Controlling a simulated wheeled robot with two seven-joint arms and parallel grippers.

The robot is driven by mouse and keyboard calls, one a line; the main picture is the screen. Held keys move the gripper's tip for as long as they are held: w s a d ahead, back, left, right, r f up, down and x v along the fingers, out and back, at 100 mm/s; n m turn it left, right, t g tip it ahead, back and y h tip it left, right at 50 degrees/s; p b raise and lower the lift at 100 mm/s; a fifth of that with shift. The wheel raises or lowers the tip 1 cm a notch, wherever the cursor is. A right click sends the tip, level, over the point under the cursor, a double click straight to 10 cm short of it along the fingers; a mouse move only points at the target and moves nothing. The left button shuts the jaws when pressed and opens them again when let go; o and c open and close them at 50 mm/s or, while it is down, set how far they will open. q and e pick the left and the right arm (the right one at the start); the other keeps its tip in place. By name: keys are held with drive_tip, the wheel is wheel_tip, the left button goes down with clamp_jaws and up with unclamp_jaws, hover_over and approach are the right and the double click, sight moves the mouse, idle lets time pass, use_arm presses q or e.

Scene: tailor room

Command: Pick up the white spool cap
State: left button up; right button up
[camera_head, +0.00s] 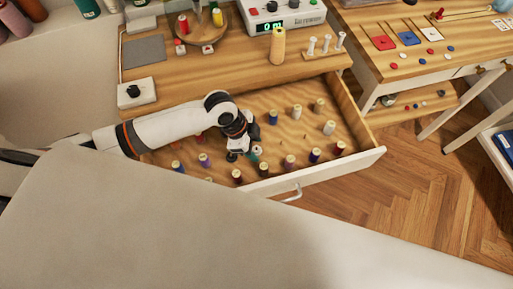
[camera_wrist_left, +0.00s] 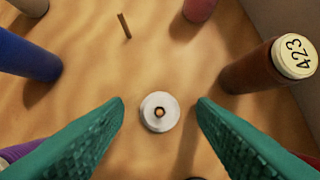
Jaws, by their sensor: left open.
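The white spool cap (camera_wrist_left: 160,112) shows in the left wrist view as a small round white disc with a brownish peg or hole at its centre. It is low in the open drawer (camera_head: 368,158), between spools. My left gripper (camera_wrist_left: 161,101) is open, with one green fingertip on each side of the cap and visible gaps to both. I cannot tell how far above it the fingertips are. In the head view my left gripper (camera_head: 250,156) reaches down into the drawer and the cap cannot be made out. My right gripper is not in view.
Several spools stand around the gripper, including a blue one (camera_wrist_left: 28,55) and a brown one with a cap marked 423 (camera_wrist_left: 262,68). A bare peg (camera_wrist_left: 124,26) stands nearby. The drawer's front wall (camera_head: 340,167) is close. A tan spool (camera_head: 278,46) stands on the desktop.

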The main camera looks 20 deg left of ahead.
use_arm(q)
drive_tip(key=c, duration=1)
drive_tip(key=shift+r, duration=0.1)
drive_tip(key=shift+c, duration=0.3)
